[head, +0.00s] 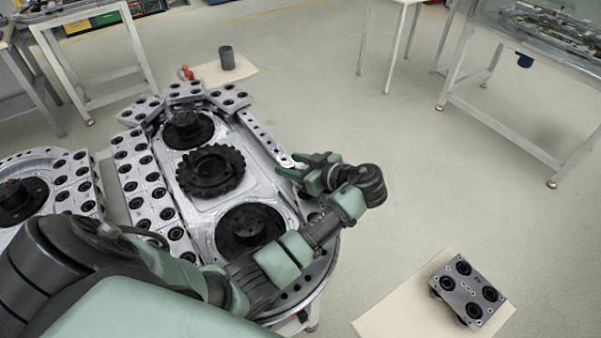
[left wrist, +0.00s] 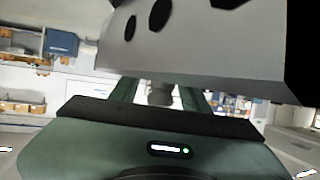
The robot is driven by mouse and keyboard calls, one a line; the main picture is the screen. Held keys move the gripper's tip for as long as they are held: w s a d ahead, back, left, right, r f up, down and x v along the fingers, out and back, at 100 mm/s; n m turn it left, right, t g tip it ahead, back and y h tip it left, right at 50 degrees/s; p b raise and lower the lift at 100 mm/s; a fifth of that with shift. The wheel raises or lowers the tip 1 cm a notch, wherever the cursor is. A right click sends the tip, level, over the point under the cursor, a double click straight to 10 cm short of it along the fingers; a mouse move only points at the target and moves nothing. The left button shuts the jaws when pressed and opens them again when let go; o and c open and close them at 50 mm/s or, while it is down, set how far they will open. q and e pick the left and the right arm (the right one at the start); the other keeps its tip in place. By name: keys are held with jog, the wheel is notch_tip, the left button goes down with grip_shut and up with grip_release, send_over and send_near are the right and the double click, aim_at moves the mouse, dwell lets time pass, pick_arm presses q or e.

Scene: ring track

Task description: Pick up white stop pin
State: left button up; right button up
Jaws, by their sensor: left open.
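A small white piece (head: 287,160), which looks like the white stop pin, shows at the edge of the ring track (head: 262,143), right of the toothed black wheel. My left gripper (head: 289,167) is at this piece, its green fingers pointing left toward the track. The fingers are open, and the piece is too small to tell if they touch it. In the left wrist view, a blurred grey shape with white beside it (left wrist: 160,93) shows between the fingers; I cannot tell what it is. My right gripper is not in view.
A grey track block with black holes (left wrist: 200,40) hangs close above the fingers in the wrist view. A dark cylinder (head: 226,58) and a red piece (head: 187,73) are behind the track. A four-wheeled grey carriage (head: 467,291) sits on a beige board.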

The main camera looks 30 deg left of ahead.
pick_arm(q)
grip_shut()
jog(key=shift+r, duration=0.15)
